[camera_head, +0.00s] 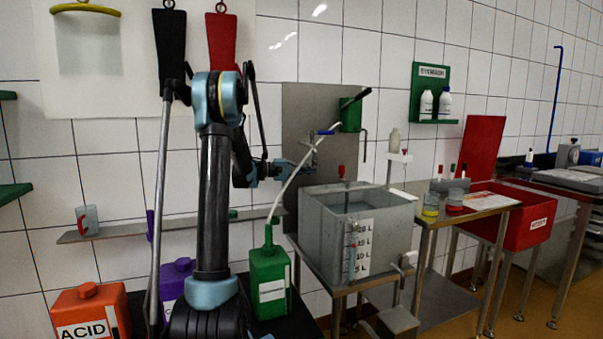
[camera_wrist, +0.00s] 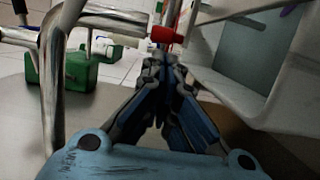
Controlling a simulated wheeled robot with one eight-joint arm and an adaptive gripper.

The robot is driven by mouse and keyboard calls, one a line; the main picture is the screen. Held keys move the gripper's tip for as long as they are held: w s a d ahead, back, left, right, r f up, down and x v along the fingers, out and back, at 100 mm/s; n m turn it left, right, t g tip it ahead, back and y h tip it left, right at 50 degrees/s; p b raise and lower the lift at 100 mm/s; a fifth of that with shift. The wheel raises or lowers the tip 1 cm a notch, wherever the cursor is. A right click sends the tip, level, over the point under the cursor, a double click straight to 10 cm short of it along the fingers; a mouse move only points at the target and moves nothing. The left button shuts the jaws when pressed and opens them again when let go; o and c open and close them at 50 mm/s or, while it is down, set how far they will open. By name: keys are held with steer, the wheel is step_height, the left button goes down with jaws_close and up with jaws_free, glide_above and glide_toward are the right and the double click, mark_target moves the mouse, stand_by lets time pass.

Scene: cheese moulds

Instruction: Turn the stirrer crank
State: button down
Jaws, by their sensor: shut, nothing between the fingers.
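A grey square tank (camera_head: 357,226) with a volume scale on its front stands on a metal table. A small red knob (camera_head: 341,171) shows upright at the tank's back rim; I cannot tell for certain that it is the stirrer crank's handle. In the wrist view, a red cylindrical piece (camera_wrist: 163,34) on a metal rod lies just beyond my fingertips. My gripper (camera_head: 311,167) is at the tank's back left, left of the red knob. In the wrist view my gripper (camera_wrist: 160,68) has its fingers together, with nothing held; contact with the red piece cannot be told.
A green box with a black lever (camera_head: 356,98) is on the wall panel above the tank. A green canister (camera_head: 268,280) with a pale hose stands left of the tank. A side table with jars (camera_head: 431,204) and a red bin (camera_head: 520,220) are to the right.

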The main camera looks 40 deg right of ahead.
steer(key=x, duration=0.9)
